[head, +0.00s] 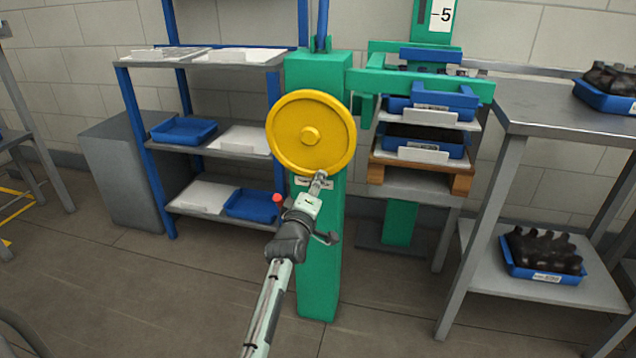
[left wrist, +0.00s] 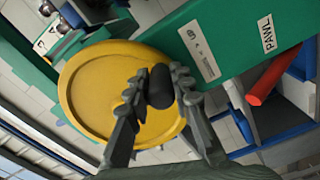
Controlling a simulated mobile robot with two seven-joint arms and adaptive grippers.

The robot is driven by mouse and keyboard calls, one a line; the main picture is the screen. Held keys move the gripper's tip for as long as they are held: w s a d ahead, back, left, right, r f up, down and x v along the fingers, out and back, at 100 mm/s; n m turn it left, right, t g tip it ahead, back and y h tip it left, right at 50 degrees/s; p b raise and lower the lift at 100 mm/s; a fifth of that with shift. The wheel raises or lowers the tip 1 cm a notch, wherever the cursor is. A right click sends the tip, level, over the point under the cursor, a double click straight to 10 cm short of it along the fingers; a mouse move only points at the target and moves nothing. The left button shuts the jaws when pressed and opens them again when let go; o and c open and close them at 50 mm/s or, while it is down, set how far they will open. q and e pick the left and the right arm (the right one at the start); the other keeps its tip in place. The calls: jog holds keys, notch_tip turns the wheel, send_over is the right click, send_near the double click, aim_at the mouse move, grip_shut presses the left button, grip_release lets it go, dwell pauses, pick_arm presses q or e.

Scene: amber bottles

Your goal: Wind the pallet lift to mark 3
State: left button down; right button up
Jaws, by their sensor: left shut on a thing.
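The yellow handwheel (head: 311,125) sits on the front of the green lift post (head: 318,262). My left gripper (head: 320,177) is at the wheel's lower rim. In the left wrist view my left gripper (left wrist: 160,74) is shut on the wheel's dark crank knob (left wrist: 161,90), with the yellow wheel (left wrist: 90,88) behind it. A red pawl handle (left wrist: 273,73) stands beside a PAWL label (left wrist: 268,44); its red tip (head: 277,198) shows left of the post. The wooden pallet (head: 461,184) is right of the post, below stacked blue trays. A mark 5 plate (head: 442,14) is above; mark 3 is not readable.
A blue-framed shelf (head: 215,146) with trays stands left of the post. A steel table (head: 545,110) on the right holds blue trays of dark bottles (head: 545,252). Floor in front of the post is clear apart from my arm.

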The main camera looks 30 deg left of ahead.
pick_arm(q)
jog(key=shift+d+r, duration=0.1)
jog(key=shift+d, duration=0.1)
jog(key=c, duration=1.3)
grip_release()
jog(key=shift+a, duration=0.1)
